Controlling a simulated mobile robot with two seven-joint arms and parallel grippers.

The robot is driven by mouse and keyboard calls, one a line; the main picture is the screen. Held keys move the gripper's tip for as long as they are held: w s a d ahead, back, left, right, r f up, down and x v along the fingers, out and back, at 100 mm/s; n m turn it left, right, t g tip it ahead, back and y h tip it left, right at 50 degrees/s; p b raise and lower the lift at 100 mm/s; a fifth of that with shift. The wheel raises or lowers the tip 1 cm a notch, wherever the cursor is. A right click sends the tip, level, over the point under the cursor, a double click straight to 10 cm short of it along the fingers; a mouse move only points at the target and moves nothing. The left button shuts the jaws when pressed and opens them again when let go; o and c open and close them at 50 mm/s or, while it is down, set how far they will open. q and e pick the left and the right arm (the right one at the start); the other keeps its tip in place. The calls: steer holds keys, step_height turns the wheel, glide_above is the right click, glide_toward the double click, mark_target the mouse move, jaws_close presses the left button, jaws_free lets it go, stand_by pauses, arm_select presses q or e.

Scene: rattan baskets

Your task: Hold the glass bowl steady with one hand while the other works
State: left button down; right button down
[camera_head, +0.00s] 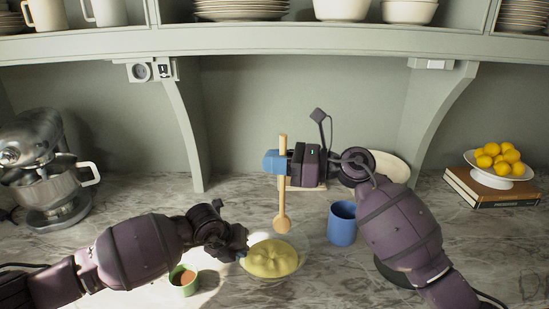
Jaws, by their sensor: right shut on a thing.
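A glass bowl (283,278) with a yellow, dough-like mass (268,259) in it stands on the marble counter near the front middle. My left gripper (243,257) is low at the bowl's left rim; its fingers are dark and small here, and I cannot tell whether they are closed on the rim. My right gripper (278,162) is shut on a wooden spoon (283,215). The spoon hangs upright with its head down, just above the back of the bowl.
A blue mug (342,224) stands right of the bowl. A small green cup (184,281) is beside my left arm. A stand mixer (45,170) is at the left, and lemons in a white bowl (497,179) sit on books at the right. A shelf (300,40) runs above.

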steer(key=shift+f, duration=5.25)
steer(key=shift+w, duration=0.1)
